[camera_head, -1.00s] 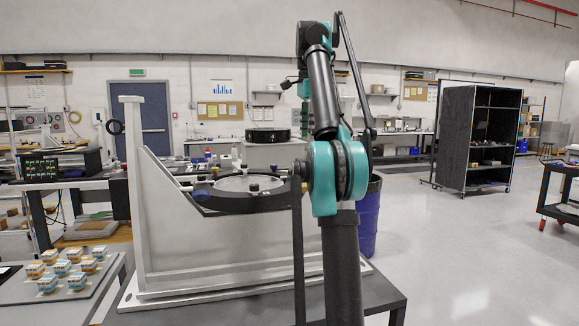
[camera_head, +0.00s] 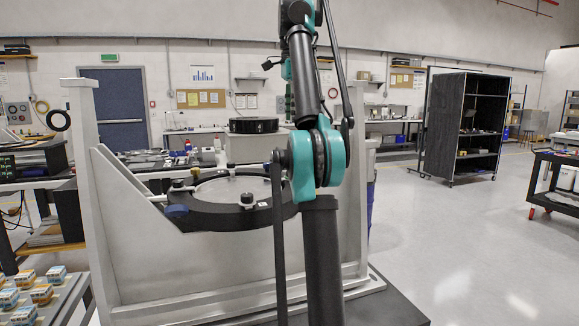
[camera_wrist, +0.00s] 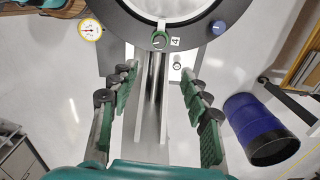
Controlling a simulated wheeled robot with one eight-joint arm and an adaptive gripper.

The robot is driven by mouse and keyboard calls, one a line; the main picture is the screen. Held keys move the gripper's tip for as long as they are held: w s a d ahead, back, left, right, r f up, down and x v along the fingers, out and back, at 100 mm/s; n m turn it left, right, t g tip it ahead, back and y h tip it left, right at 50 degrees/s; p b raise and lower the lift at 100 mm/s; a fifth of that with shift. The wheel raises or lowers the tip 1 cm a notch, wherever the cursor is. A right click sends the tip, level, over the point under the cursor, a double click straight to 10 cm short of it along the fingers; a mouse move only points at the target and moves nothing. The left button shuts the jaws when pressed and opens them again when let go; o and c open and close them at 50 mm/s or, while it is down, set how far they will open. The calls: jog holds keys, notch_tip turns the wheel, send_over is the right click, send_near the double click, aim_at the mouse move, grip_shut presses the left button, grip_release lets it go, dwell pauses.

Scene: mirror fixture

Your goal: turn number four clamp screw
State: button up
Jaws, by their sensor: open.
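The mirror fixture's black ring (camera_head: 222,217) with its round mirror (camera_head: 235,188) is held in a pale metal frame (camera_head: 115,230). In the wrist view the ring (camera_wrist: 122,22) crosses the top, with a green-collared clamp screw (camera_wrist: 160,40) on its near edge. A small white label (camera_wrist: 175,41), too small to read surely, is beside that screw. A blue knob (camera_wrist: 219,27) is farther right on the ring. My gripper (camera_wrist: 160,73) is open and empty, its fingers on either side below the screw and apart from it. The head view does not show my gripper.
A dial gauge (camera_wrist: 91,29) is left of the ring in the wrist view. A blue bin (camera_wrist: 255,128) stands on the floor at right. A tray of small boxes (camera_head: 38,290) is at lower left. A black shelf cabinet (camera_head: 466,128) stands at right beyond open floor.

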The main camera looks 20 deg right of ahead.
notch_tip(320, 180, down, 17)
jog(key=shift+f, duration=0.15)
dwell(0.8)
jog(key=shift+c, duration=0.3)
grip_shut()
jog(key=shift+n, duration=0.3)
